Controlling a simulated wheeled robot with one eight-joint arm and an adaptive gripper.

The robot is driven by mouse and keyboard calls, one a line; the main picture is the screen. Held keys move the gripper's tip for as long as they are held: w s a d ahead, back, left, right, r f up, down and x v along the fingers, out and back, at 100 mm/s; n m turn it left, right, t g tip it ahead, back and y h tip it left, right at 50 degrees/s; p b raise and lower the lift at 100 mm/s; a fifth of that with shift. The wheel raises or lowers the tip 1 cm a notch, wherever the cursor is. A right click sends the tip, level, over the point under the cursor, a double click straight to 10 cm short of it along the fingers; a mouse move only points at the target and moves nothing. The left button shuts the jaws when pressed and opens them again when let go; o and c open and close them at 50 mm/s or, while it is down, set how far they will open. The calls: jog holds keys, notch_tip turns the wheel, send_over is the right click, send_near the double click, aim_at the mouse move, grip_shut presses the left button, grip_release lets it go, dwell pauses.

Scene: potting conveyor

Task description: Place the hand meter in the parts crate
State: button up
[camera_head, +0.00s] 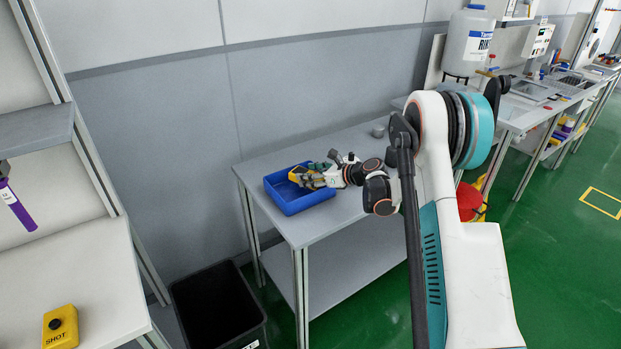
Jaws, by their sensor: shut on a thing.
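The blue parts crate (291,206) stands on the left end of the grey table. My gripper (312,176) reaches in from the right over the crate. It is shut on a yellow thing, which looks like the hand meter (297,174). The meter is over the crate's opening; I cannot tell whether it touches the crate's floor. My fingers hide part of the meter and of the crate's inside.
The grey table (330,226) is mostly clear around the crate, with a small grey round object (378,132) behind. A black bin (217,305) stands on the floor at front left. A yellow button box (61,327) sits on the left bench.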

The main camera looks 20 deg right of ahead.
jog(key=shift+r, duration=0.1)
jog(key=shift+f+b, duration=0.35)
jog(key=shift+f, duration=0.1)
jog(key=shift+f, duration=0.2)
jog(key=o, duration=0.9)
jog(key=shift+o, duration=0.2)
jog(key=shift+r, duration=0.1)
